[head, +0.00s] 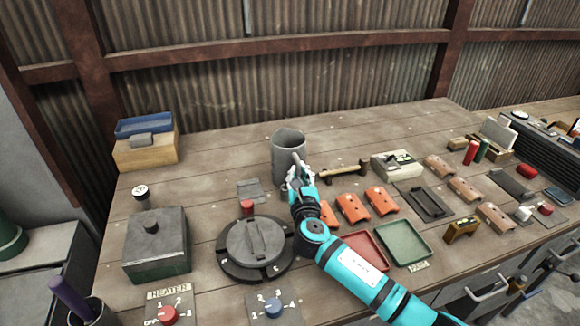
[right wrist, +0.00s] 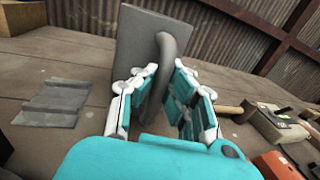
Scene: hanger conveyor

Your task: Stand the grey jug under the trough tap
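The grey jug (head: 288,150) stands upright near the back middle of the wooden bench, its handle towards me. My right gripper (head: 299,177) is at that handle, on the jug's near side. In the right wrist view the jug's wall (right wrist: 148,40) rises ahead and its curved handle passes between the two fingers (right wrist: 165,82). The jug's base looks to be on the bench. My left gripper is out of view. I see no trough or tap.
A hammer (head: 342,170) lies just right of the jug. Orange curved pieces (head: 352,208) and a green tray (head: 403,243) lie nearer. A round black-rimmed plate (head: 257,247) and a lidded grey box (head: 155,245) stand front left. The bench (head: 225,160) is clear left of the jug.

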